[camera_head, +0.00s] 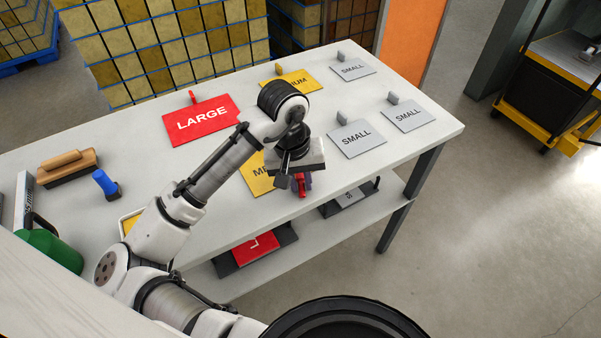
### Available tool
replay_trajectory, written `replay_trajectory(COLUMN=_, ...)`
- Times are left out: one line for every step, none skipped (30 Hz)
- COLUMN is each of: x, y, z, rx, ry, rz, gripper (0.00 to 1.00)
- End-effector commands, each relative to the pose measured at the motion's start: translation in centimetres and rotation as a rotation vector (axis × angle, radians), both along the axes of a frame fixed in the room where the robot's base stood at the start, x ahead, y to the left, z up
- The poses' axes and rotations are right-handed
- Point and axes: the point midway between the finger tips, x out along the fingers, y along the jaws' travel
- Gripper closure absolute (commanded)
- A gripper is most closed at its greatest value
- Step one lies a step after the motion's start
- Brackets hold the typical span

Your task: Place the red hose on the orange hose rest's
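I can make out no red hose and no orange hose rest in this view. My gripper (298,180) points down over the near edge of the white table (90,150). A small red part shows just under it, with a dark purplish bit beside it. I cannot tell what this part is or whether the fingers are shut on it. Beside the gripper, a yellow plate (258,182) lettered "ME..." lies on the table, partly hidden by my arm.
A red LARGE plate (202,121), a yellow MEDIUM plate (297,83) and grey SMALL plates (357,139) lie on the table. A brush (68,167), blue-handled stamp (106,183) and green bottle (52,248) stand left. Dark holders with a red plate (247,250) and grey plate (352,197) sit below.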

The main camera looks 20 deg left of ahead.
Motion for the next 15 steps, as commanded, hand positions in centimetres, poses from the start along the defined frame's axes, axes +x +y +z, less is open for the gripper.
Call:
replay_trajectory(x=0.00, y=0.00, z=0.01, rx=0.000, ry=0.000, rz=0.000, gripper=0.88)
replay_trajectory(x=0.00, y=0.00, z=0.01, rx=0.000, ry=0.000, rz=0.000, gripper=0.92)
replay_trajectory(x=0.00, y=0.00, z=0.02, rx=0.000, ry=0.000, rz=0.000, gripper=0.97)
replay_trajectory(x=0.00, y=0.00, z=0.02, rx=0.000, ry=0.000, rz=0.000, gripper=1.00)
replay_trajectory(x=0.00, y=0.00, z=0.02, rx=0.000, ry=0.000, rz=0.000, gripper=1.00)
replay_trajectory(x=0.00, y=0.00, z=0.03, rx=0.000, ry=0.000, rz=0.000, gripper=1.00)
replay_trajectory(x=0.01, y=0.01, z=0.04, rx=0.000, ry=0.000, rz=0.000, gripper=1.00)
replay_trajectory(x=0.01, y=0.01, z=0.04, rx=0.000, ry=0.000, rz=0.000, gripper=1.00)
replay_trajectory(x=0.01, y=0.01, z=0.04, rx=0.000, ry=0.000, rz=0.000, gripper=1.00)
replay_trajectory(x=0.01, y=0.01, z=0.05, rx=0.000, ry=0.000, rz=0.000, gripper=1.00)
replay_trajectory(x=0.01, y=0.01, z=0.05, rx=0.000, ry=0.000, rz=0.000, gripper=1.00)
replay_trajectory(x=0.01, y=0.01, z=0.06, rx=0.000, ry=0.000, rz=0.000, gripper=1.00)
replay_trajectory(x=0.01, y=0.00, z=0.08, rx=0.000, ry=0.000, rz=0.000, gripper=1.00)
replay_trajectory(x=0.01, y=0.00, z=0.13, rx=0.000, ry=0.000, rz=0.000, gripper=1.00)
replay_trajectory(x=0.02, y=0.01, z=0.23, rx=0.000, ry=-0.001, rz=0.000, gripper=1.00)
